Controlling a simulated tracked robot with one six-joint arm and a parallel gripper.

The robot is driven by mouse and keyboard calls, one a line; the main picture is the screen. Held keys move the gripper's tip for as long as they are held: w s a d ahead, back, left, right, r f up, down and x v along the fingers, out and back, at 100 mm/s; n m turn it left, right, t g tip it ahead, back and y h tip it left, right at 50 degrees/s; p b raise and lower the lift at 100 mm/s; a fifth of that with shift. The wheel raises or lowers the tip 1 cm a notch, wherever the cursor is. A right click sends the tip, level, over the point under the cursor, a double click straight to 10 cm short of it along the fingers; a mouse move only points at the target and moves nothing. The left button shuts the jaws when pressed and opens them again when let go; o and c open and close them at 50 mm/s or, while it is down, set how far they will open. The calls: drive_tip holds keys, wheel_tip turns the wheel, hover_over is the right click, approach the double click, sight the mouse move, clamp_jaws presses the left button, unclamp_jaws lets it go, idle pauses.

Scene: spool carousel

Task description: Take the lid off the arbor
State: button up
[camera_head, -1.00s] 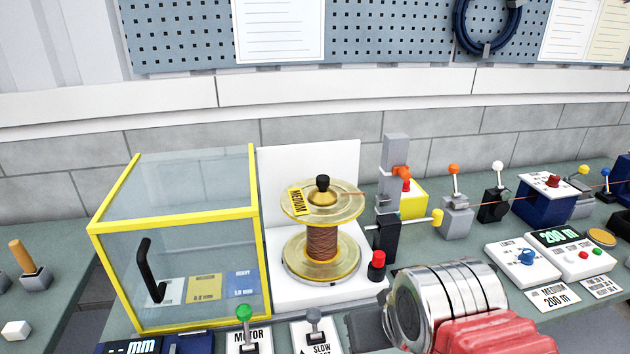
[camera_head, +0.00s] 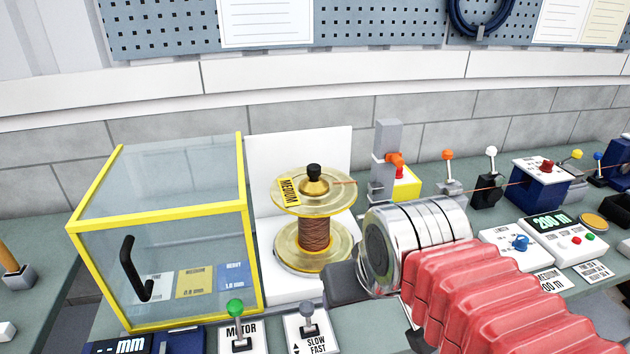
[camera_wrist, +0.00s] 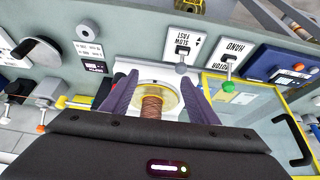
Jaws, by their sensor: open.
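The lid is a gold cone with a black knob (camera_head: 314,178), seated on top of the upright spool (camera_head: 315,235) of copper-brown wire. The spool has gold flanges and a yellow MEDIUM label. My gripper's dark body is low and in front of the spool in the head view, beside my silver wrist; its fingertips are not clear there. In the wrist view my gripper (camera_wrist: 157,82) is open, its two purple fingers apart on either side of the spool (camera_wrist: 152,107). Nothing is held. The lid cannot be made out in the wrist view.
A clear yellow-framed guard (camera_head: 247,213) stands left of the spool. A white panel (camera_head: 335,143) is behind it. The MOTOR lever (camera_head: 236,308) and SLOW/FAST lever (camera_head: 307,308) are in front. A grey post with an orange clamp (camera_head: 388,150) stands right; wire runs toward it.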

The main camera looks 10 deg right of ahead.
drive_tip(key=o, duration=0.4)
drive_tip(key=shift+n+g, duration=0.4)
drive_tip(key=shift+g, duration=0.5)
drive_tip(key=w+r, duration=0.6)
drive_tip(key=r, duration=0.1)
drive_tip(key=w+r, duration=0.7)
wheel_tip(320, 180, up, 6)
drive_tip(key=n+g, duration=0.1)
drive_tip(key=g, duration=0.1)
hover_over(314, 166)
drive_tip(key=s, duration=0.2)
drive_tip(key=shift+w+r, duration=0.2)
drive_tip(key=shift+w, duration=0.05)
drive_tip(key=shift+w+f, duration=0.15)
drive_tip(key=shift+f, duration=1.25)
drive_tip(key=shift+w+f, duration=0.2)
drive_tip(key=shift+f, duration=1.25)
drive_tip(key=shift+w+f, duration=0.15)
drive_tip(key=shift+f, duration=1.25)
drive_tip(key=shift+f, duration=0.1)
drive_tip(key=shift+w+f, duration=0.15)
drive_tip(key=shift+f, duration=1.1)
drive_tip(key=shift+w+f, duration=0.15)
drive_tip(key=shift+f, duration=1.1)
